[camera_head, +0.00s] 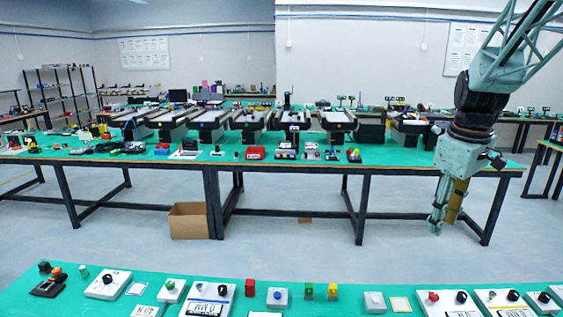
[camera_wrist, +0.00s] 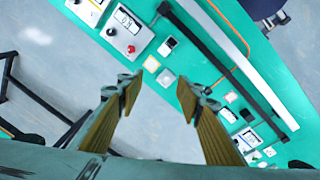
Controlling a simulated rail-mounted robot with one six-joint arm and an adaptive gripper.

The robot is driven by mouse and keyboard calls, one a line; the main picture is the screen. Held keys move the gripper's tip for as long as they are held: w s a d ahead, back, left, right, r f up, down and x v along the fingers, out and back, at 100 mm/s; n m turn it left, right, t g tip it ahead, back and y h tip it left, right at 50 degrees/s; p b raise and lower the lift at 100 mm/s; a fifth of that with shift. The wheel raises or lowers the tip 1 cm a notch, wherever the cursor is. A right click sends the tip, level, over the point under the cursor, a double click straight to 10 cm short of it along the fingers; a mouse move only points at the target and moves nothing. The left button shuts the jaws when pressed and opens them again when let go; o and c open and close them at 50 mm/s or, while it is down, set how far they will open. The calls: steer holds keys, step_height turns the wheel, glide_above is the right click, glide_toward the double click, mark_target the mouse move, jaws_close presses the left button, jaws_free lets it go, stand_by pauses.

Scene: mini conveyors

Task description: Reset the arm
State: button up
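My gripper (camera_head: 445,207) hangs from my arm at the right in the head view, pointing down. It is in the air between the near green table and the long far table, apart from both. In the wrist view my gripper (camera_wrist: 165,90) shows its two yellow-brown fingers spread apart with a clear gap and nothing between them. Beyond the fingertips are the edge of a green table (camera_wrist: 240,75) and grey floor.
The near green table (camera_head: 230,280) carries control boxes with knobs and several small coloured blocks. The long far table (camera_head: 340,167) holds a row of mini conveyors (camera_head: 250,118). A cardboard box (camera_head: 188,221) stands on the floor. The floor between the tables is mostly clear.

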steer(key=s+a+r+m+t, duration=0.1)
steer(key=s+a+r, duration=0.3)
steer(key=s+a, duration=0.35)
steer(key=s+a+r+m, duration=0.2)
steer(key=s+a+r, duration=0.35)
steer(key=s, duration=0.35)
steer(key=s+a+f+m, duration=0.1)
steer(key=s+a, duration=0.3)
steer(key=s, duration=0.6)
steer(key=s+a+f+m+t, duration=0.1)
steer(key=s+a, duration=0.3)
steer(key=s, duration=0.6)
steer(key=shift+s+a+f+m+y, duration=0.2)
steer(key=shift+s+m+y, duration=0.1)
steer(key=shift+s+m, duration=0.15)
steer(key=shift+w, duration=0.1)
